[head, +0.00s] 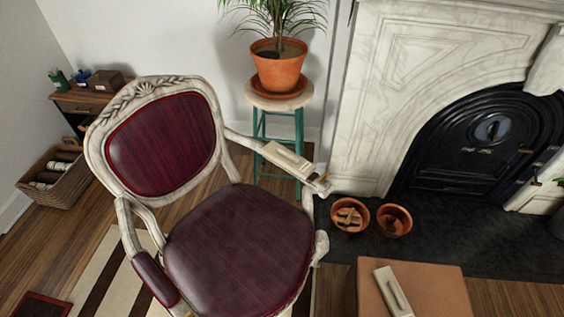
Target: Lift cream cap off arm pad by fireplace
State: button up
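A cream cap (287,157), long and flat with a raised strip along its top, lies on the chair arm nearer the fireplace. It covers most of the arm pad there; only a dark sliver shows beside it, and I cannot make out the contact beneath. The chair (238,250) has a worn cream frame with a dark red seat and back. Its other arm has a bare dark red pad (155,279). The white marble fireplace (385,100) stands to the right. My gripper is not in view.
A potted plant (277,68) stands on a teal-legged stool (281,102) behind the capped arm. Two terracotta bowls (350,214) (394,220) sit on the dark hearth. A brown-topped box or stool (438,285) at lower right bears a similar cream piece (393,291).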

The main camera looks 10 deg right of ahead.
aim_at(304, 169)
jog(key=j+z, duration=0.15)
jog(key=j, duration=0.3)
jog(key=k+j+z, duration=0.15)
jog(key=j, duration=0.35)
jog(key=j+z, duration=0.15)
jog(key=j, duration=0.3)
jog(key=k+j+z, duration=0.15)
jog(key=j, duration=0.3)
jog(key=k+j+z, duration=0.15)
jog(key=j, duration=0.25)
jog(key=i+j+z, duration=0.3)
jog(key=j, duration=0.55)
jog(key=i+j+z, duration=0.1)
jog(key=j+z, duration=0.25)
jog(key=j, duration=0.5)
jog(key=j+z, duration=0.3)
jog(key=j, duration=0.6)
jog(key=i+j, duration=0.1)
jog(key=j, duration=0.65)
jog(key=z, duration=0.05)
